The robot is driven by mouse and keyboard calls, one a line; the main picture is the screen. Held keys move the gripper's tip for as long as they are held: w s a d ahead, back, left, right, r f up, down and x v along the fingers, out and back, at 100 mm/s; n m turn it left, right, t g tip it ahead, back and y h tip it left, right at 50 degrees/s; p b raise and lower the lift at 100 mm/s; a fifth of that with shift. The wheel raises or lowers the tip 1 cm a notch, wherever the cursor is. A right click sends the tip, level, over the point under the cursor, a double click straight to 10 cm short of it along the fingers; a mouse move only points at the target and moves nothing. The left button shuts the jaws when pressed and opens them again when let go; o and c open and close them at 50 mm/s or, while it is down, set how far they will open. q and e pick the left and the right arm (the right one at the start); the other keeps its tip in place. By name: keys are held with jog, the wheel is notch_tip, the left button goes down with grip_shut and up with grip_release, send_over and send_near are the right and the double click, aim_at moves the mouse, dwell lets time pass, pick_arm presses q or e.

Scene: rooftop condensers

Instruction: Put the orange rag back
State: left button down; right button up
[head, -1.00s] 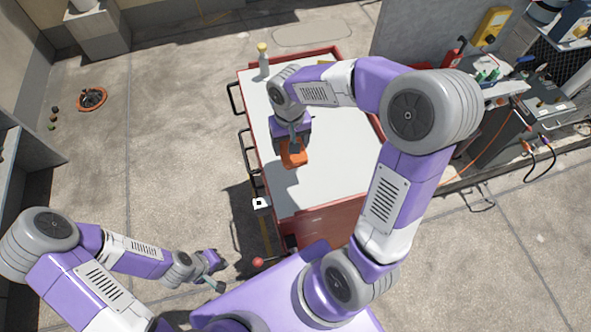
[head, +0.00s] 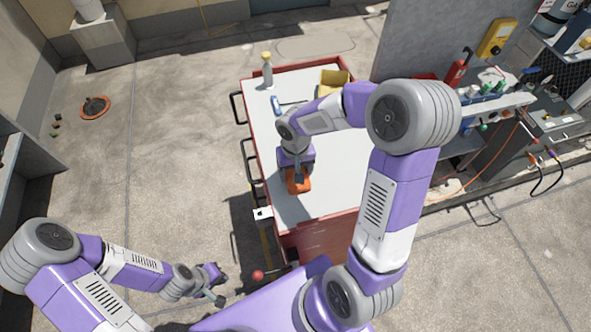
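The orange rag (head: 299,185) is at my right gripper (head: 297,178), over the front left part of the white cart top (head: 335,165). The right gripper points down and appears shut on the rag, hiding part of it. I cannot tell whether the rag touches the cart top. My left gripper (head: 216,286) is empty and looks open, low at the left of the cart's front end.
The red cart (head: 325,239) carries a spray bottle (head: 267,72), a yellow bin (head: 333,82) and a small blue item (head: 276,104) at its far end. A cluttered bench (head: 500,110) stands right. Open floor (head: 165,150) lies left.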

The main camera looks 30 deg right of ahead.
jog(key=shift+f, duration=0.2)
jog(key=o, duration=1)
jog(key=shift+r, duration=0.2)
notch_tip(320, 180, up, 12)
jog(key=p, duration=0.3)
